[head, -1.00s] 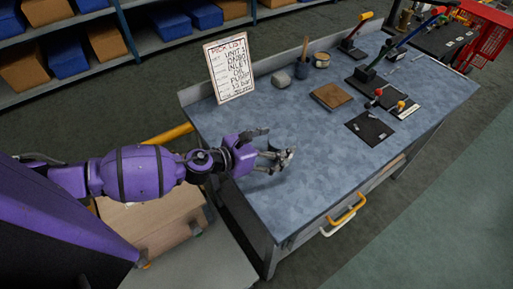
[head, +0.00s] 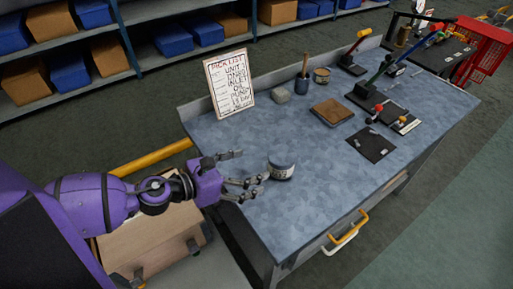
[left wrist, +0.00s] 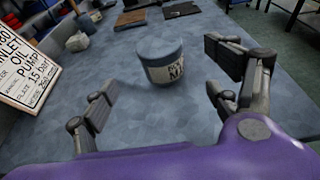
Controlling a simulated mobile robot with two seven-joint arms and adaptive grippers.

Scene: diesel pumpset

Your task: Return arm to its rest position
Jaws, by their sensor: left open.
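My left gripper (head: 248,182) is open and empty at the near left edge of the blue-grey bench (head: 330,191). A small dark-lidded tin (head: 281,168) with a pale label stands upright on the bench, just beyond the fingertips and apart from them. It also shows in the left wrist view, where the tin (left wrist: 160,62) stands ahead of the two spread fingers (left wrist: 165,90). The label's lettering is only partly readable. My right gripper does not show in either view.
A pick list sign (head: 230,76) stands at the bench's back left. A brown pad (head: 332,112), a dark mat (head: 373,144) and several levers stand farther right. A wooden box (head: 150,240) lies below my left arm. Bench surface right of the tin is clear.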

